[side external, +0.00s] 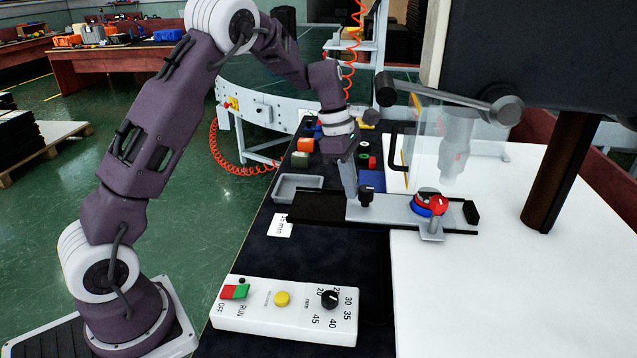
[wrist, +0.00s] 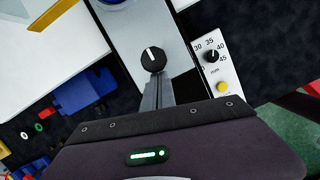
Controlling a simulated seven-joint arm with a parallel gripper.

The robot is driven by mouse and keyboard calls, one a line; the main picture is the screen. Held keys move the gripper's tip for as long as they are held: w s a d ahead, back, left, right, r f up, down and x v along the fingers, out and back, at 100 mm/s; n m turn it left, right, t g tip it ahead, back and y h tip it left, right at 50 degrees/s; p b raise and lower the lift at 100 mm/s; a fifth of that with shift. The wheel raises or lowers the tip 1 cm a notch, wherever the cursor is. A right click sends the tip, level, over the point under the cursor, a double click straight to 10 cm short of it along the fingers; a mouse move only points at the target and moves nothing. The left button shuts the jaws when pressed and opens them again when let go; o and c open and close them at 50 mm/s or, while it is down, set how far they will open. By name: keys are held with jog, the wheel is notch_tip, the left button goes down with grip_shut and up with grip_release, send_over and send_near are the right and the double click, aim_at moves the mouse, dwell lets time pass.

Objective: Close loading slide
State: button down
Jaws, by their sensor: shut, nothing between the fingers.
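The loading slide (side external: 393,213) is a flat grey metal plate in a dark track (side external: 318,208), lying across the edge between the dark bench and the white table. A black knob (side external: 366,196) stands on its left part; it also shows in the wrist view (wrist: 153,59). A round red and blue part (side external: 430,204) sits at the slide's right part, under the clear guard. My gripper (side external: 350,194) is shut and empty, pointing down just left of the knob. In the wrist view its fingers (wrist: 157,95) end close beside the knob; I cannot tell if they touch it.
A white control box (side external: 285,312) with switch, yellow button and dial stands at the front. A clear guard (side external: 440,145) hangs over the slide's right part. A grey tray (side external: 297,187) and several small coloured parts lie behind. The white table (side external: 520,290) is clear in front.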

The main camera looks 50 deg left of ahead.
aim_at(369, 187)
jog(key=shift+w+d, duration=1.25)
jog(key=shift+d, duration=0.1)
jog(key=shift+d+r, duration=0.1)
jog(key=a, duration=0.1)
jog(key=s+a, duration=0.2)
jog(key=a, duration=0.1)
jog(key=v, duration=0.9)
jog(key=s+d+r+m+t, duration=0.1)
jog(key=s+d+r+m, duration=0.3)
jog(key=s+r+m, duration=0.3)
jog(key=s+d+r+m+t, duration=0.1)
jog(key=s+d+m, duration=0.2)
jog(key=s, duration=0.3)
jog(key=s+d+r+m, duration=0.1)
jog(key=s+d+m, duration=0.1)
jog(key=s+m, duration=0.3)
jog(key=s+d+f+m+t+y, duration=0.1)
jog(key=s+f+m, duration=0.1)
jog(key=s+m, duration=0.2)
jog(key=s+d+f+m+t+y, duration=0.1)
jog(key=s+f+m, duration=0.1)
jog(key=s+m, duration=0.3)
jog(key=s, duration=0.4)
jog(key=shift+s+d+f, duration=0.3)
jog(key=shift+s+f, duration=0.05)
jog(key=shift+s, duration=0.05)
